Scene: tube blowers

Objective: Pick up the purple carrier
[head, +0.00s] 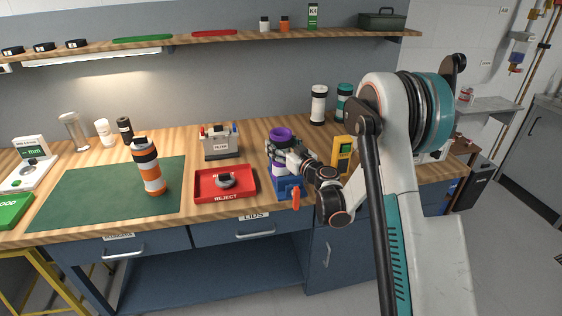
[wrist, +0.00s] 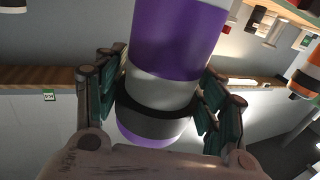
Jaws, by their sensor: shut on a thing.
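The purple carrier (head: 281,134) is a cylinder with purple and pale bands. It stands roughly upright at the right part of the bench in the head view. My gripper (head: 284,155) is shut around its middle, coming from the right. In the wrist view the purple carrier (wrist: 178,40) fills the middle, with my gripper's (wrist: 160,105) dark green finger pads on both sides of it at a pale band and a black band. A blue device (head: 288,188) with an orange handle is just below the carrier. My gripper partly hides the carrier, and I cannot tell whether the carrier touches the device.
A red reject tray (head: 208,197) holding a dark ring lies left of the carrier. A grey filter box (head: 221,146) stands behind the tray. An orange-banded carrier (head: 149,168) stands on the green mat (head: 90,197).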

